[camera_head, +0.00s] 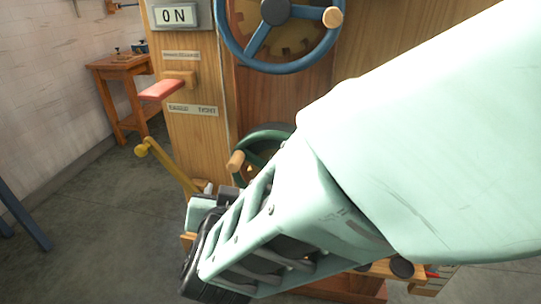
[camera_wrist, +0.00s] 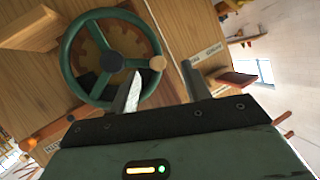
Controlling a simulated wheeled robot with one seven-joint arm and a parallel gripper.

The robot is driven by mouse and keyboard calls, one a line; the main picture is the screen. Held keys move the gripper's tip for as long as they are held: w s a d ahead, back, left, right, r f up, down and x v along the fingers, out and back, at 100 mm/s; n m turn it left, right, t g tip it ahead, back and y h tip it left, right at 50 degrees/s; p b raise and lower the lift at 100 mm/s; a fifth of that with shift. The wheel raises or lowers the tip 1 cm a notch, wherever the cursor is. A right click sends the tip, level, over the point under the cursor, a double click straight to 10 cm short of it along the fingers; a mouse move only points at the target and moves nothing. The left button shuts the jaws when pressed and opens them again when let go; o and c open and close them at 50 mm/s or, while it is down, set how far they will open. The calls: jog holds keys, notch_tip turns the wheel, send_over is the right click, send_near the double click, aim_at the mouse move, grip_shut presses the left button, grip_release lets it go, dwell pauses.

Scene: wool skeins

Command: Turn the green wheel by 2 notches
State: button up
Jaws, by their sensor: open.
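The green wheel (camera_wrist: 114,62) is a spoked hand wheel with a round wooden knob (camera_wrist: 157,63) on its rim. In the wrist view it fills the upper left, with toothed brown and black parts behind its spokes. In the head view the green wheel (camera_head: 258,138) is low on the wooden panel and partly covered by my arm; its knob (camera_head: 236,162) points left. My gripper (camera_wrist: 161,70) is open. In the wrist view its two fingers lie on either side of the knob. I cannot tell whether they touch it or how deep they reach.
A blue wheel (camera_head: 275,60) with its own wooden knob sits above the green one. An ON sign (camera_head: 174,15), a red-topped lever (camera_head: 160,90) and a yellow crank handle (camera_head: 165,165) are to the left. A small wooden bench (camera_head: 122,65) stands by the wall; floor is clear between.

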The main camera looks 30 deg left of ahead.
jog(key=s+a+f+m+t+h+b, duration=0.1)
jog(key=s+f+t+h, duration=0.1)
jog(key=s+f+t, duration=0.25)
jog(key=m+t+h+p, duration=0.1)
jog(key=m, duration=0.1)
send_near(233, 168)
jog(key=b+x, duration=0.2)
jog(key=x, duration=0.9)
jog(key=shift+w+a, duration=0.2)
jog(key=shift+w, duration=0.15)
jog(key=shift+t, duration=0.25)
grip_shut()
